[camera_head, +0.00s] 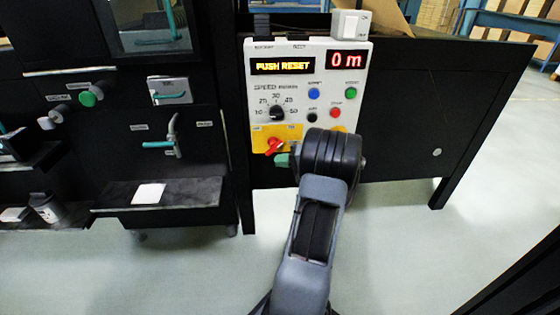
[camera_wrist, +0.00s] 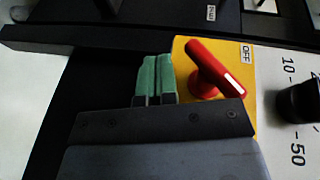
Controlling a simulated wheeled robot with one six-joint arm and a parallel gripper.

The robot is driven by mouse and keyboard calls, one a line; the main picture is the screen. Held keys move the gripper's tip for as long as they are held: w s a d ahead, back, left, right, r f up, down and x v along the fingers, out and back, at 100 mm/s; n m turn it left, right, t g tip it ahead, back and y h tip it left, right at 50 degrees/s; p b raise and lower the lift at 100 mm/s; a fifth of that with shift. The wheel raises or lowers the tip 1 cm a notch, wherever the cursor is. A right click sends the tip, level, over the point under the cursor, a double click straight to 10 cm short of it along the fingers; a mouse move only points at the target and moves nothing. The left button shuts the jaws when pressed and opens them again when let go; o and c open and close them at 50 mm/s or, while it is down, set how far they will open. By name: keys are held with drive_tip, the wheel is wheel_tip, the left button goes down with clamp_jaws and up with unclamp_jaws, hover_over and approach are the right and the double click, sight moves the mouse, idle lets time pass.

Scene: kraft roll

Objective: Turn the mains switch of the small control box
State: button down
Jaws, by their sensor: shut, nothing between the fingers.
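The small control box (camera_head: 306,60) is a white panel with lit displays reading "PUSH RESET" and "0 m". Its mains switch (camera_head: 273,147) is a red rotary handle on a yellow plate at the lower left; the handle sits at a slant. The wrist view shows the red switch (camera_wrist: 213,65), with a white line on its end, and an "OFF" label beside it. My gripper (camera_head: 282,160) is shut and empty, just below and right of the switch. Its green fingers (camera_wrist: 155,78) are side by side, left of the handle with a narrow gap in the wrist view.
A black speed dial (camera_head: 277,112) and several coloured buttons are above the switch. My wrist hides the panel's lower right. A dark machine with a green knob (camera_head: 88,99) and lever handles stands at the left. A black table (camera_head: 440,110) extends right. The floor in front is clear.

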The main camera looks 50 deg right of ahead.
sight(272, 149)
drive_tip(key=s+d+f+p, duration=0.2)
drive_tip(key=s+d+f, duration=0.35)
drive_tip(key=s, duration=0.45)
drive_tip(key=w+a+r+n+g+p, duration=0.2)
drive_tip(key=w+a+r+g+p, duration=0.25)
drive_tip(key=a+r+p, duration=0.55)
drive_tip(key=w+a+r+n+g+p, duration=0.4)
drive_tip(key=a+r+p, duration=0.3)
drive_tip(key=a+r, duration=0.65)
drive_tip(key=s+a+r+n+g+h+p, duration=0.1)
drive_tip(key=s+a+r+n+h+p, duration=0.1)
drive_tip(key=a+r+p, duration=0.7)
drive_tip(key=s+a+r+n+h+p, duration=0.2)
drive_tip(key=s+a+r+h+p, duration=0.3)
drive_tip(key=a+r+p, duration=0.4)
wheel_tip(272, 149, up, 4)
drive_tip(key=shift+s+r+n+g+p, duration=0.1)
drive_tip(key=shift+s+n+g+p, duration=0.25)
drive_tip(key=shift+s+p, duration=0.25)
drive_tip(key=shift+s, duration=0.1)
